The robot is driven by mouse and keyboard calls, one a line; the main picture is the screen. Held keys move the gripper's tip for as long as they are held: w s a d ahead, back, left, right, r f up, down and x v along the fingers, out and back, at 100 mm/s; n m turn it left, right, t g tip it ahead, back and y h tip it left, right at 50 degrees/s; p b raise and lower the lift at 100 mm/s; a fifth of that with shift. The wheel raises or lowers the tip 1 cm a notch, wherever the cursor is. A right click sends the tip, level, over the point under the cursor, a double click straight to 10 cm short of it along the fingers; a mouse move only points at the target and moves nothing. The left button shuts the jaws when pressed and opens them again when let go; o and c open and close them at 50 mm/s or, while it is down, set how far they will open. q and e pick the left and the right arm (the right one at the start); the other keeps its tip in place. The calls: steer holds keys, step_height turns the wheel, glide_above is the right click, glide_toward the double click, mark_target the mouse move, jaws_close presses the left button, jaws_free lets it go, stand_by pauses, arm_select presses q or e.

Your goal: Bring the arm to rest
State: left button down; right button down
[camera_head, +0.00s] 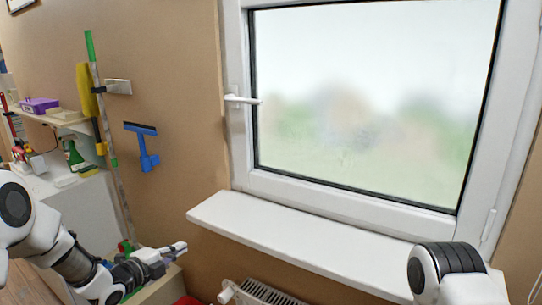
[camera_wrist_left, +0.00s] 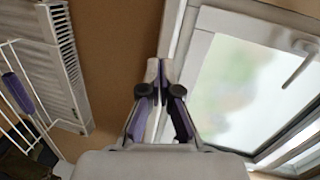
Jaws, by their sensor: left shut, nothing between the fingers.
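My left gripper (camera_head: 180,247) is shut and empty, reaching in from the left, to the left of and below the windowsill (camera_head: 270,222) in the head view. In the left wrist view its fingertips (camera_wrist_left: 160,72) are together, in front of the brown wall and the window frame. My left arm bends down from the left edge to it. Part of my right arm (camera_head: 445,270) shows at the lower right, in front of the sill. My right gripper is out of view.
The closed window (camera_head: 360,100) fills the right side. A radiator (camera_head: 265,293) is under the sill. A blue squeegee (camera_head: 145,150) hangs on the wall (camera_head: 185,60). A shelf with a purple box (camera_head: 39,105) and a green bottle (camera_head: 73,155) are at the left.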

arm_select(q)
steer(key=s+d+f+n+g+y, duration=0.15)
steer(key=s+f+n+g, duration=0.3)
steer(key=s+f, duration=0.9)
steer(key=s+f+n+g+y, duration=0.3)
steer(key=s+f+n+g, duration=0.15)
steer(key=s+f, duration=0.9)
steer(key=s+a+n+g+y, duration=0.1)
steer(key=s+a+n+g, duration=0.1)
steer(key=s+n, duration=0.5)
steer(key=s+a+f+n+g+y, duration=0.1)
steer(key=s+a+n+g+y, duration=0.1)
steer(key=s+n, duration=0.5)
steer(key=s, duration=0.6)
steer(key=shift+s+f+g, duration=0.15)
steer(key=shift+f+g, duration=0.15)
steer(key=shift+g, duration=0.1)
arm_select(e)
steer(key=shift+s+a+r, duration=0.2)
steer(key=shift+s, duration=0.25)
steer(key=shift+w+d, duration=0.1)
arm_select(q)
steer(key=shift+w+d+r, duration=0.2)
steer(key=shift+w+d, duration=0.25)
steer(key=shift+w, duration=0.15)
